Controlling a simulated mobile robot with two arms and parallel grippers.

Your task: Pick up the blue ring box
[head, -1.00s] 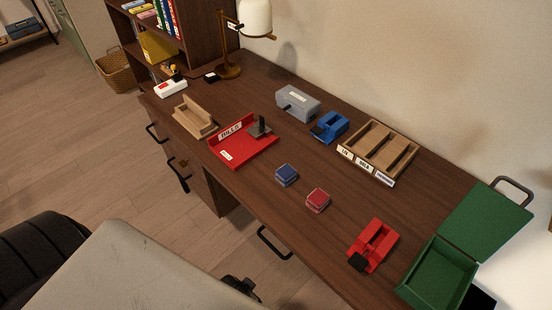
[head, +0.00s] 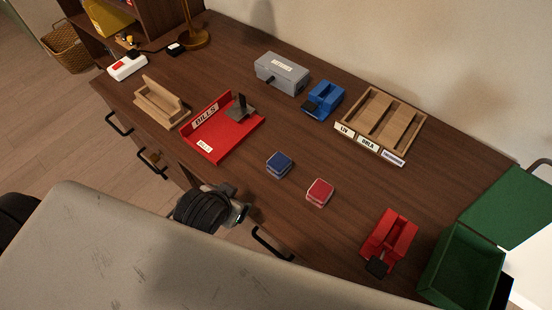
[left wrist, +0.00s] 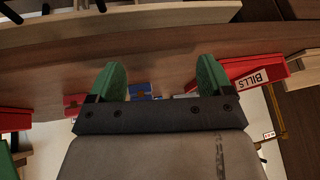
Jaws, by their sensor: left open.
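The blue ring box (head: 278,165), a small dark blue square box, sits on the brown desk between the red tray and a similar red box (head: 319,192). In the left wrist view the blue ring box (left wrist: 141,90) shows beyond the fingers, between them, its lower part hidden. My left gripper (left wrist: 160,78) has two green fingers spread apart with nothing held. In the head view a dark part of my left arm is low by the desk's front edge; the fingertips are not clear there. My right gripper is not in view.
On the desk (head: 230,165) stand a red BILLS tray (head: 222,141), wooden holder (head: 160,104), grey box (head: 282,72), blue tape dispenser (head: 324,99), labelled wooden tray (head: 423,124), red tape dispenser (head: 389,240) and open green box (head: 461,268). Black drawer handles (head: 270,245) jut from the front.

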